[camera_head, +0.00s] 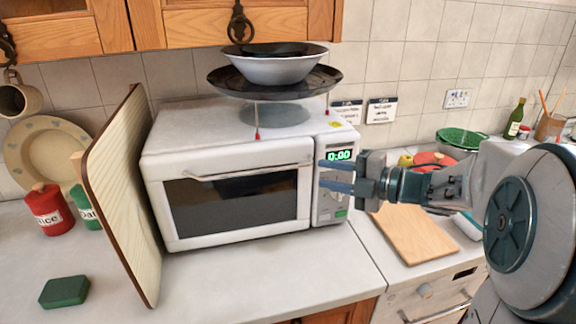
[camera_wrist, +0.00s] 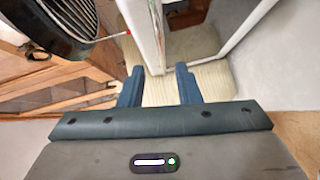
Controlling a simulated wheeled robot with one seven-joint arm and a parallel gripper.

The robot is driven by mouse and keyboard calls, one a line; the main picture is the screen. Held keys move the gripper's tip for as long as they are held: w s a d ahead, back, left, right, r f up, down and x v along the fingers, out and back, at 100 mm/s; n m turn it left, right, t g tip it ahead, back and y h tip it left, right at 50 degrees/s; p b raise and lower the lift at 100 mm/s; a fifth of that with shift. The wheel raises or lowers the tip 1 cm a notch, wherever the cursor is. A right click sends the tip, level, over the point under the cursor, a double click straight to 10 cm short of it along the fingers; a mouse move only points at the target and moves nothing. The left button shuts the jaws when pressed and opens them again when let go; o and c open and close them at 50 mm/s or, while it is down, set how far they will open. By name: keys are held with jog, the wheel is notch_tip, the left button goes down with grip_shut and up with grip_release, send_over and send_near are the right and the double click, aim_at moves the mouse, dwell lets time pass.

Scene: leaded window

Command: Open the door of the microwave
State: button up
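The white microwave (camera_head: 166,150) stands on the counter, with its dark-windowed door (camera_head: 240,231) looking shut in the head view. A horizontal bar handle (camera_head: 246,173) runs along the door's upper edge. My gripper (camera_head: 328,174) is at the right, its two blue fingers apart and pointing left across the front of the control panel (camera_head: 330,205), near the handle's right end. In the wrist view my gripper (camera_wrist: 160,72) also shows spread fingers. A white part of the microwave (camera_wrist: 146,35) lies beyond them; I cannot tell whether it is touched.
A wide pan (camera_head: 225,80) with a bowl (camera_head: 272,70) sits above the microwave. A tall board (camera_head: 125,190) leans at its left side. A green block (camera_head: 64,291) and red canister (camera_head: 48,209) stand left. A wooden board (camera_head: 415,234) lies right. The counter before the door (camera_head: 250,280) is clear.

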aim_at(290, 168)
jog(key=p+x, duration=0.1)
jog(key=x, duration=0.9)
jog(key=shift+w+a, duration=0.25)
jog(key=shift+a, duration=0.1)
grip_shut()
